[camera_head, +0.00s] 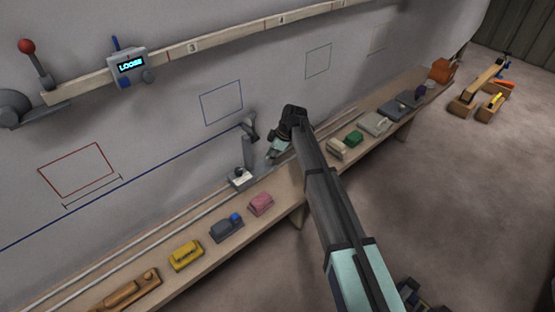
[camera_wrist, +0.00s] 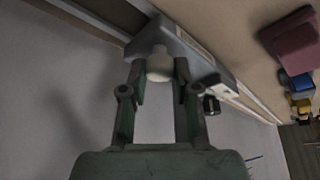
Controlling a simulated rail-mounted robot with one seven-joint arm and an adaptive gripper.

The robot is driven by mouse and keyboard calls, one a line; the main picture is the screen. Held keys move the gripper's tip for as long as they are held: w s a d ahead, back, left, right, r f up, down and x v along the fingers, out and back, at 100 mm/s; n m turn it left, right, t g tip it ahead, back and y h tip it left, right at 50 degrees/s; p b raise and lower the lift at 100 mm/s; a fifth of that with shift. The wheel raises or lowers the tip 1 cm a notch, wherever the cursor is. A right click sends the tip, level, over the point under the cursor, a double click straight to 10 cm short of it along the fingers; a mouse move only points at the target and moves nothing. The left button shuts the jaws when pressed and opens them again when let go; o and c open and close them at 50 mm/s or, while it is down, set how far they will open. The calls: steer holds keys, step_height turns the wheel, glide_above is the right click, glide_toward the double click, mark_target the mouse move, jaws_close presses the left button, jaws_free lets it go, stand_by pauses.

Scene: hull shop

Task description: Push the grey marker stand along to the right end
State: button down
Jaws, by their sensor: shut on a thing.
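The grey marker stand (camera_head: 241,182) sits on the pale rails along the bench, close to the wall. Its upright post rises to a head at the wall, at the right end of a drawn blue line (camera_head: 130,185). In the wrist view, the stand's grey body (camera_wrist: 195,55) carries a pale round knob (camera_wrist: 159,67). My gripper (camera_wrist: 160,72) is shut on that knob, one finger on each side. In the head view my gripper (camera_head: 271,155) is just right of the stand, and its fingertips are hard to make out.
The rails run on to the right behind my arm. Pink (camera_head: 261,204), blue-grey (camera_head: 227,228) and yellow (camera_head: 186,255) blocks line the bench's front. Green (camera_head: 354,138) and grey (camera_head: 375,124) items stand further right. A small display (camera_head: 130,66) above reads "LOOSE".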

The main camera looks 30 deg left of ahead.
steer(key=shift+w+d, duration=0.15)
steer(key=c, duration=0.9)
jaws_free()
steer(key=shift+f, duration=0.1)
steer(key=v, duration=1.2)
